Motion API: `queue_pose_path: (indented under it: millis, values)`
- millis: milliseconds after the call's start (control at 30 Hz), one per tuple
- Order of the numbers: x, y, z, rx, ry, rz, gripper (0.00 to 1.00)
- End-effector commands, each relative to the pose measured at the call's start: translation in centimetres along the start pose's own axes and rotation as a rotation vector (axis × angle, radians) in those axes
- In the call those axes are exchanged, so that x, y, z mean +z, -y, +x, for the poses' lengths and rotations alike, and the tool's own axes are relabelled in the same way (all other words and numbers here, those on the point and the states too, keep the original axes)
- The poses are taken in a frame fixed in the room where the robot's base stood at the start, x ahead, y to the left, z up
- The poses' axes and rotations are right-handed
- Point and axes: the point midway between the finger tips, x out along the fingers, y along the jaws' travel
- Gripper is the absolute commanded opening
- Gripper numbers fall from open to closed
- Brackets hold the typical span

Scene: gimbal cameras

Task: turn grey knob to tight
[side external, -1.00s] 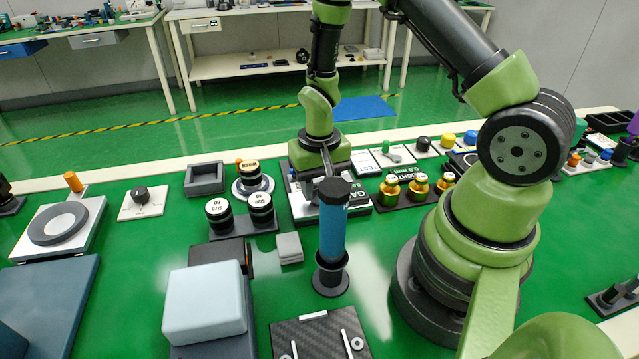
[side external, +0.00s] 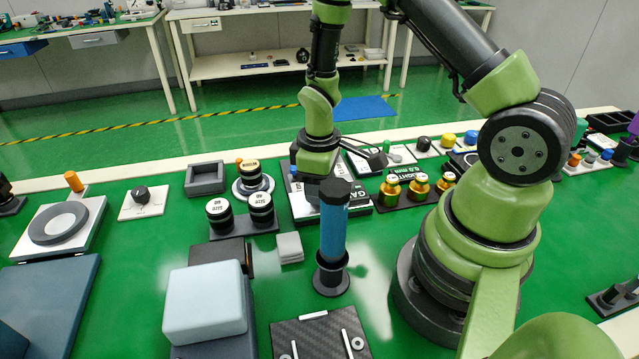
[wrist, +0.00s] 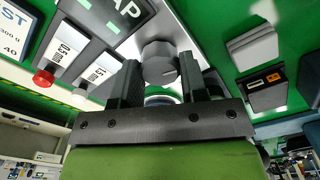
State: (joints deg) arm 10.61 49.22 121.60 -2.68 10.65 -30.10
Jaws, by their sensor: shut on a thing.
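The grey knob (wrist: 158,58) stands on a plate whose dark label ends in "AP" in the wrist view. My gripper (wrist: 160,76) has a dark finger on each side of the knob and is shut on it. In the side external view my gripper (side external: 313,182) is low over the plate with the "GA" lettering (side external: 357,200). The knob is hidden there behind the gripper and a blue cylinder. I cannot read the knob's pointer setting or see a "tight" mark beside it.
The upright blue cylinder (side external: 333,235) in a black stand is close in front of my gripper. Black size-marked cylinders (side external: 261,207) stand to the left, brass weights (side external: 418,184) to the right. A red button (wrist: 43,78) shows near the plate in the wrist view.

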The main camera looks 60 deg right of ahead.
Motion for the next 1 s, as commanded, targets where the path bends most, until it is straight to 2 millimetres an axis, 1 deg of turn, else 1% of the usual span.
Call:
queue_pose_path:
  millis: [200, 400, 633, 1000]
  values:
    - [-0.05, 0.01, -0.08, 0.001, -0.002, -0.156, 0.16]
    - [-0.05, 0.02, -0.08, 0.001, -0.002, -0.251, 0.16]
    - [-0.05, 0.03, -0.08, 0.001, -0.002, -0.302, 0.16]
    - [-0.06, 0.04, -0.08, 0.002, -0.002, -0.313, 0.16]
